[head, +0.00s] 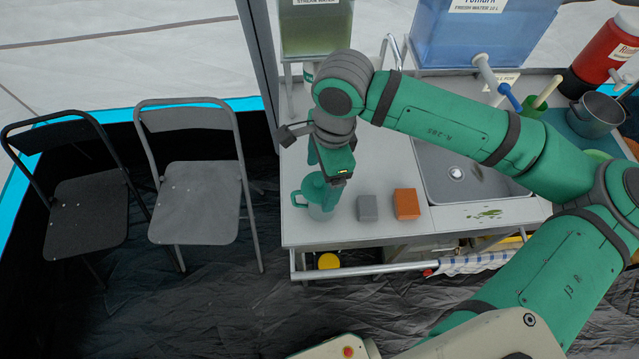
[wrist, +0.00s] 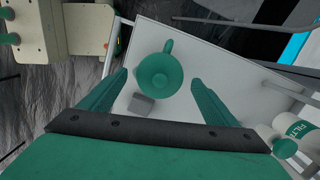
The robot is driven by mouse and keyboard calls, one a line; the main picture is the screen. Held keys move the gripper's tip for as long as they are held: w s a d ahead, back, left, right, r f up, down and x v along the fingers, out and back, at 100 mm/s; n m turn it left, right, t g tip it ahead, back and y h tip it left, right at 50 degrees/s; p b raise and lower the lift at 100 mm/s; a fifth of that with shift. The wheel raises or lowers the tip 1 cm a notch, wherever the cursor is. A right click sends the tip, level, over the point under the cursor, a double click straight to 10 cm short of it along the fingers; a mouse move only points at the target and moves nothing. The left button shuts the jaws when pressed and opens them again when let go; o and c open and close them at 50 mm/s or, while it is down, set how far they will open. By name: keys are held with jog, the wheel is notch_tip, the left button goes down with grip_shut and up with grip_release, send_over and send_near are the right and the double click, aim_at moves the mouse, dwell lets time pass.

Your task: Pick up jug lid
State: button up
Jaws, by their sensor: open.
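The jug (head: 317,197) stands upright near the front left corner of the counter, with a teal handle on its left side. In the wrist view its round teal top, which looks like the jug lid (wrist: 160,76), lies between my fingers, with a handle loop pointing up. My gripper (wrist: 159,80) is open, with one finger on each side of the lid and gaps visible on both sides. In the head view my gripper (head: 334,172) is above and close to the jug and partly covers it. I cannot tell the height between fingertips and lid.
A grey block (head: 367,208) and an orange block (head: 406,204) lie right of the jug. A sink (head: 470,172) is further right. A white container (wrist: 300,127) shows lower right in the wrist view. Chairs (head: 195,200) stand left of the counter (head: 300,234).

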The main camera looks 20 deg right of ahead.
jog(key=shift+f, duration=0.3)
jog(key=c, duration=1.2)
jog(key=shift+r, duration=0.1)
